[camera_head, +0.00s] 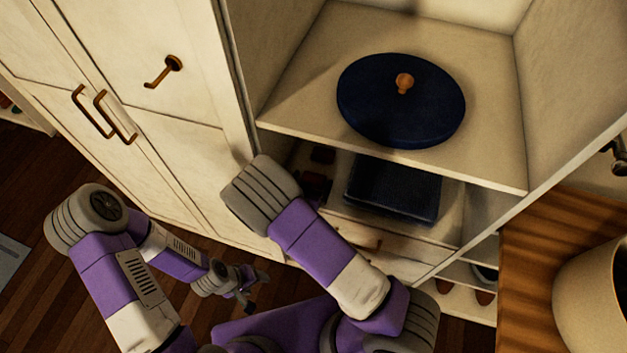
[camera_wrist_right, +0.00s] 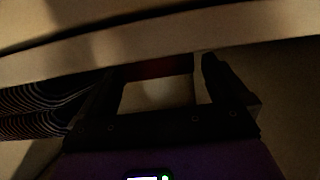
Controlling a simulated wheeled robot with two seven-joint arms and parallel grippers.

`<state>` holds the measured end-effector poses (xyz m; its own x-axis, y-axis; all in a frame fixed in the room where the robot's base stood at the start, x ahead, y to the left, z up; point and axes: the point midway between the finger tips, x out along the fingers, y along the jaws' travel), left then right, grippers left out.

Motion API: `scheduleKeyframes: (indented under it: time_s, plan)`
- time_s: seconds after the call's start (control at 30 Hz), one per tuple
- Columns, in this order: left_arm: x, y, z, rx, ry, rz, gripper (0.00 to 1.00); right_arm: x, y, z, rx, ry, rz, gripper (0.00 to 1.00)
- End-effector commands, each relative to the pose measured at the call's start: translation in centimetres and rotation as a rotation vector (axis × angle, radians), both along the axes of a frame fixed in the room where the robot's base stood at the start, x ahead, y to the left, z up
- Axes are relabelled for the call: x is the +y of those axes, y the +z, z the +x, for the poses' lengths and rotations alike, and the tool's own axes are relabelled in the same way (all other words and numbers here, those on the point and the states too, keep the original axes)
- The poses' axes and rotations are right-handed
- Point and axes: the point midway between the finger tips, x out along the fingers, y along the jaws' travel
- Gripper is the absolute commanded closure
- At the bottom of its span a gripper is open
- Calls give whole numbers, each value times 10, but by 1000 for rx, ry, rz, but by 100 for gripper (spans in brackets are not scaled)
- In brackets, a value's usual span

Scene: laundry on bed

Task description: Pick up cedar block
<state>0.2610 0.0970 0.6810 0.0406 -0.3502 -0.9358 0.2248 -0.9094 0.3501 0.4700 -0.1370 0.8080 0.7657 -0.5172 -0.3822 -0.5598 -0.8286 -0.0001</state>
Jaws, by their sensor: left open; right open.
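I cannot make out a cedar block for certain in either view. My left gripper (camera_head: 255,290) hangs low over the wooden floor in the head view, open and empty. My right arm reaches toward the cabinet, and its gripper is hidden in the head view. In the right wrist view my right gripper (camera_wrist_right: 158,85) is open, with its dark fingers apart under a pale board edge. A dark reddish strip (camera_wrist_right: 158,67) shows between the fingers; I cannot tell what it is.
A white cabinet (camera_head: 185,105) with closed doors stands at left. A round dark blue lidded thing (camera_head: 400,115) sits on the upper open shelf. A dark folded item (camera_head: 393,188) lies on the shelf below. A wooden surface with a beige pot (camera_head: 595,300) is at right.

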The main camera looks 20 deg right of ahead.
Motion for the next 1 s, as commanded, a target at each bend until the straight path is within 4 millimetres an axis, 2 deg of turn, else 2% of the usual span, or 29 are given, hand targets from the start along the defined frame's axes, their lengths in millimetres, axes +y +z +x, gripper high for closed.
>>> scheduleKeyframes:
  time_s: [0.13,0.47,0.77,0.87,1.0]
  plan:
    - [0,0,0,0,0,0,38,0,0,0,0,0,0,0]
    - [0,0,0,0,0,0,38,0,0,0,0,0,0,51]
    - [0,3,0,0,0,0,38,0,7,0,-2,0,1,51]
    - [0,8,0,0,0,0,38,1,22,0,-4,-1,2,51]
    - [0,18,0,0,0,0,38,0,52,0,-4,-1,4,51]
